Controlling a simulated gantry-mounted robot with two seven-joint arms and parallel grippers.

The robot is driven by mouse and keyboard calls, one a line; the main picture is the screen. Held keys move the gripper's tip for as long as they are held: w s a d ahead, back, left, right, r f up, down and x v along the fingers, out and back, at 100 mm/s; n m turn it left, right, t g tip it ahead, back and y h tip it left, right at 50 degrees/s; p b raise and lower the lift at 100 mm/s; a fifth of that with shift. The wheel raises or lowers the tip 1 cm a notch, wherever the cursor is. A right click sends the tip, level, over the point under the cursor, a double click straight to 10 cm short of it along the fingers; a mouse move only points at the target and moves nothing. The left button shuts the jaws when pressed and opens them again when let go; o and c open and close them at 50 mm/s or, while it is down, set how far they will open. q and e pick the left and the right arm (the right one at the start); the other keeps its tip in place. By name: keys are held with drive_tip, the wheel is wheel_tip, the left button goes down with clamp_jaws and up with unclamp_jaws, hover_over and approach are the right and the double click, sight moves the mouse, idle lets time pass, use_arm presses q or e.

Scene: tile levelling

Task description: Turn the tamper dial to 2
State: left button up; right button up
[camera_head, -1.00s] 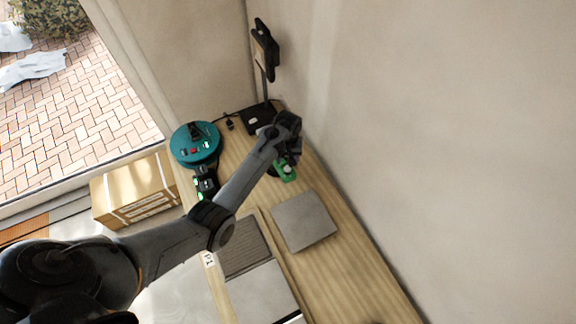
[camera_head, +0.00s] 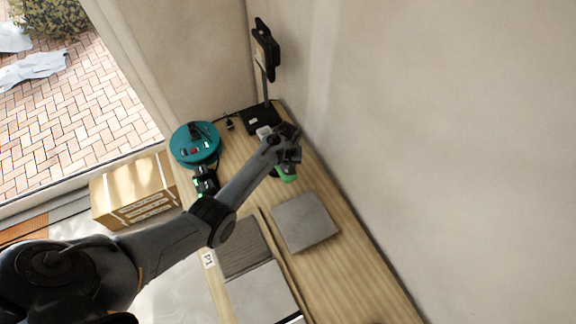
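My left arm reaches in from the left across the workbench. Its gripper (camera_head: 288,160) is at the far right part of the bench, close above a small green and dark tool (camera_head: 287,178) that may be the tamper. The gripper and wrist cover most of this tool, so no dial or number shows. I cannot tell whether the fingers are open or touching it. My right gripper is not in view.
A round teal device (camera_head: 195,145) with a red button and a black-green device (camera_head: 206,181) stand left of the arm. A screen on a stand (camera_head: 265,60) is at the back. Grey tiles (camera_head: 304,222) lie in front. A wall closes the right side.

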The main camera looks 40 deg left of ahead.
use_arm(q)
clamp_jaws()
drive_tip(key=shift+m, duration=0.3)
drive_tip(key=m+p, duration=0.2)
drive_tip(key=m, duration=0.1)
drive_tip(key=shift+r, duration=0.1)
drive_tip(key=m+p, duration=0.1)
drive_tip(key=m, duration=0.6)
drive_tip(key=shift+m, duration=0.6)
